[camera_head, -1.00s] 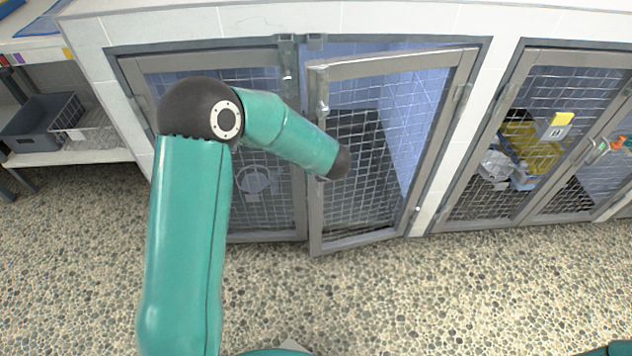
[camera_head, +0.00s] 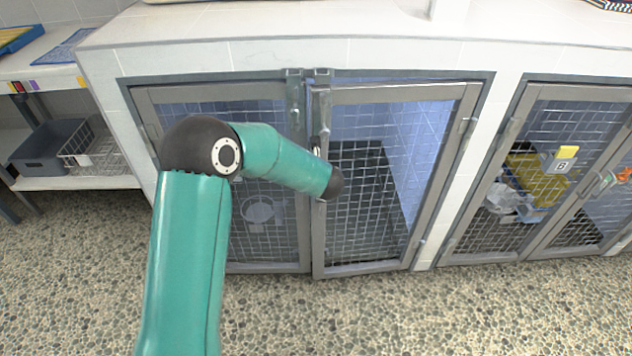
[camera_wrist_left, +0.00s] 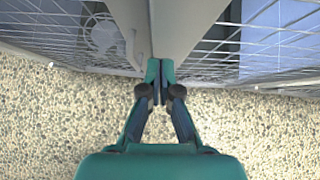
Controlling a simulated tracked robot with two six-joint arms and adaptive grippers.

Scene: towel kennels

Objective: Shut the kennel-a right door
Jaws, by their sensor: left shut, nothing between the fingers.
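The kennel-a right door (camera_head: 318,235) is a grey-framed mesh door, hinged on its right side. In the head view it stands almost in line with its frame, with its free edge beside the left door (camera_head: 300,225) and still looking slightly forward of it. In the left wrist view the right door's wide grey stile (camera_wrist_left: 188,30) is beside the left door's stile (camera_wrist_left: 135,25). My left gripper (camera_wrist_left: 160,68) is shut and empty, its fingertips at the lower part of the right door's stile. Whether they touch it is unclear. In the head view my arm hides this gripper.
A second kennel (camera_head: 520,180) with a yellow towel inside and a yellow-topped tag (camera_head: 565,158) stands to the right. A shelf (camera_head: 80,184) with a grey bin (camera_head: 45,150) and wire basket is at the left. The pebbled floor (camera_head: 420,310) in front is clear.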

